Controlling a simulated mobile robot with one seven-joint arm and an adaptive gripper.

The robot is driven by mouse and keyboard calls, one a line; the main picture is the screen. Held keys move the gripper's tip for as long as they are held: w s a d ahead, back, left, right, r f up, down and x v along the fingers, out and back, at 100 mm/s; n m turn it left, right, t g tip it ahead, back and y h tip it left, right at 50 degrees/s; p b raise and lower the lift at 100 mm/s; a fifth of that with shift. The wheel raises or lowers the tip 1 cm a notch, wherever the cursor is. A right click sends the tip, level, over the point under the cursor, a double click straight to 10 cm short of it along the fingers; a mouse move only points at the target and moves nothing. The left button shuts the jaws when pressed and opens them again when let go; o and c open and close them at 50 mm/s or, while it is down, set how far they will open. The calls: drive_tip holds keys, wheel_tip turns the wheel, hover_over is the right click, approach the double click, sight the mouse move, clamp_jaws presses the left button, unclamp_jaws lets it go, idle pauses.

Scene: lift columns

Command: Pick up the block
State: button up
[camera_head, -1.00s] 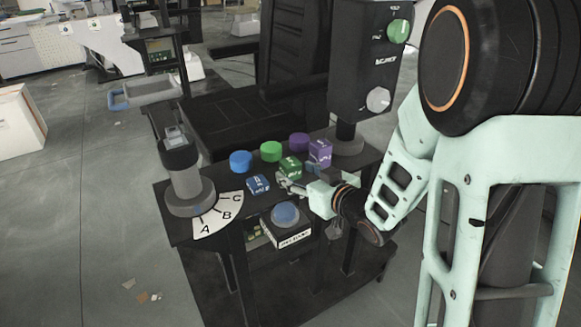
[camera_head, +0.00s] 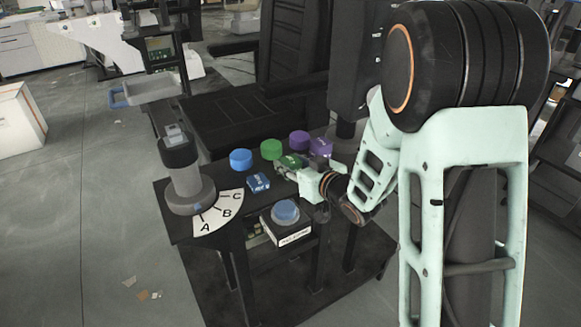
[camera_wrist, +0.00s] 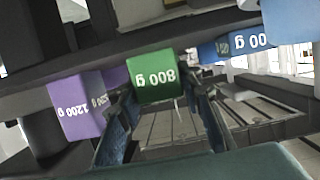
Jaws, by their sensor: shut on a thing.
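A green block (camera_head: 290,161) marked "800 g" is at the back of the small dark table in the head view, partly hidden by my gripper. In the wrist view the green block (camera_wrist: 153,78) sits between the two fingers. My gripper (camera_wrist: 163,96) is shut on it. In the head view my gripper (camera_head: 291,172) reaches in from the right. I cannot tell whether the block is clear of the tabletop. A purple block (camera_wrist: 75,108) marked "1200 g" is close beside the left finger; a blue block (camera_head: 258,182) lies to the left in the head view.
Blue (camera_head: 240,160), green (camera_head: 271,150) and purple (camera_head: 299,140) round pieces stand behind the blocks. A grey post (camera_head: 182,175) with an A-B-C dial (camera_head: 222,213) is at left. A blue button box (camera_head: 286,216) is in front. A dark upright panel (camera_head: 352,80) rises at back right.

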clamp_jaws()
drive_tip(key=shift+w+r, duration=0.1)
drive_tip(key=shift+r, duration=0.05)
drive_tip(key=shift+r, duration=0.1)
